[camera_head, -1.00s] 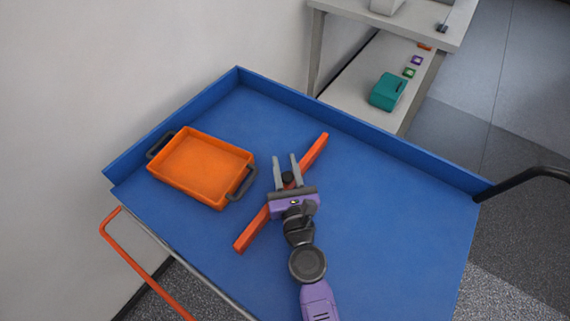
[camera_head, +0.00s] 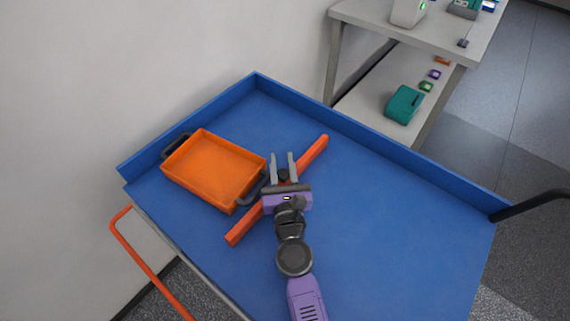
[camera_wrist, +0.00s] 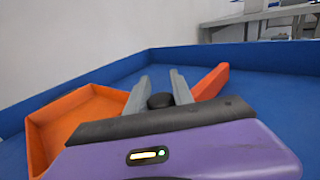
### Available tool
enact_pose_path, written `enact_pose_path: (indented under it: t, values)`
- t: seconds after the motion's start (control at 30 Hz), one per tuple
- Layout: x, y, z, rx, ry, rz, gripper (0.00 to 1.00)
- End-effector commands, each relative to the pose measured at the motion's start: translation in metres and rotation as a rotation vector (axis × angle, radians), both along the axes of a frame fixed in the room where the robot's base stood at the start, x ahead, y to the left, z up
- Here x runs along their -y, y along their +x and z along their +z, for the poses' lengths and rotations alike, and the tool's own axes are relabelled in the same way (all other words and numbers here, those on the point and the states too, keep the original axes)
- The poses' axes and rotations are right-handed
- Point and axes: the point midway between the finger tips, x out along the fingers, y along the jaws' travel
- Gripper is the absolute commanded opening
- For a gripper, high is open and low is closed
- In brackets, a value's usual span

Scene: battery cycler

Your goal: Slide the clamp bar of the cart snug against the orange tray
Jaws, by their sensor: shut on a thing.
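The orange tray (camera_head: 213,170) with dark handles lies on the left of the blue cart top (camera_head: 370,230). The red-orange clamp bar (camera_head: 312,153) runs diagonally to the right of the tray. My gripper (camera_head: 283,157) reaches over the middle of the bar, its fingers on either side of the bar's black knob (camera_head: 283,174), shut on it. The tray's right handle is close to the bar; my gripper hides whether they touch. In the wrist view the knob (camera_wrist: 160,101) sits between the fingers, with the tray (camera_wrist: 80,112) left and the bar (camera_wrist: 213,82) right.
The cart has a raised blue rim (camera_head: 365,150) along its back. The cart top right of the bar is clear. A white wall stands at the left.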

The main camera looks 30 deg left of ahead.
Motion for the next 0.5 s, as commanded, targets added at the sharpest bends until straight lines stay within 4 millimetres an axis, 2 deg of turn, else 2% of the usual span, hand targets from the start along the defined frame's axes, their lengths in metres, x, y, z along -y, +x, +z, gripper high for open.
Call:
enact_pose_path:
  t: [0.03, 0.1, 0.5]
  values:
    - [-0.0006, -0.0007, -0.0001, 0.001, -0.001, 0.002, 0.34]
    - [-0.0004, -0.0006, -0.0001, 0.001, -0.001, 0.002, 0.48]
    - [0.0032, -0.0042, -0.0005, 0.000, -0.001, 0.001, 0.48]
